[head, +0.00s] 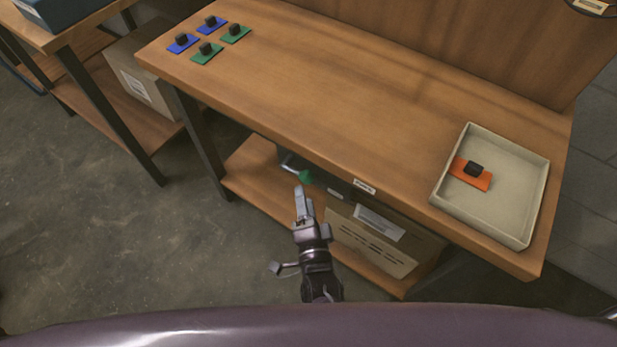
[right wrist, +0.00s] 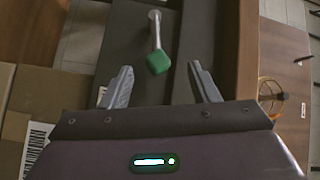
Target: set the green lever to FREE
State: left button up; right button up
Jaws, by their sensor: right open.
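The green lever shows in the head view under the table's front edge, with a green knob (head: 305,177) on a pale metal rod (head: 290,167). In the right wrist view the green knob (right wrist: 158,62) hangs on its rod (right wrist: 155,29) from a dark grey surface. My right gripper (right wrist: 158,85) is open, and the knob lies ahead of and between its fingertips, with no contact visible. In the head view the right gripper (head: 303,190) is just below the knob. No FREE marking is readable. My left gripper is not in view.
The wooden table (head: 330,95) has a lower shelf with a cardboard box (head: 370,240) beside the lever. A beige tray (head: 440,192) holds an orange plate with a black block (head: 475,168). Blue and green plates with black blocks (head: 207,48) sit at the far left.

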aim_at(301, 180)
jog(key=w, duration=0.4)
jog(key=w+a, duration=0.1)
jog(key=w, duration=0.2)
jog(key=shift+f, duration=0.15)
grip_shut()
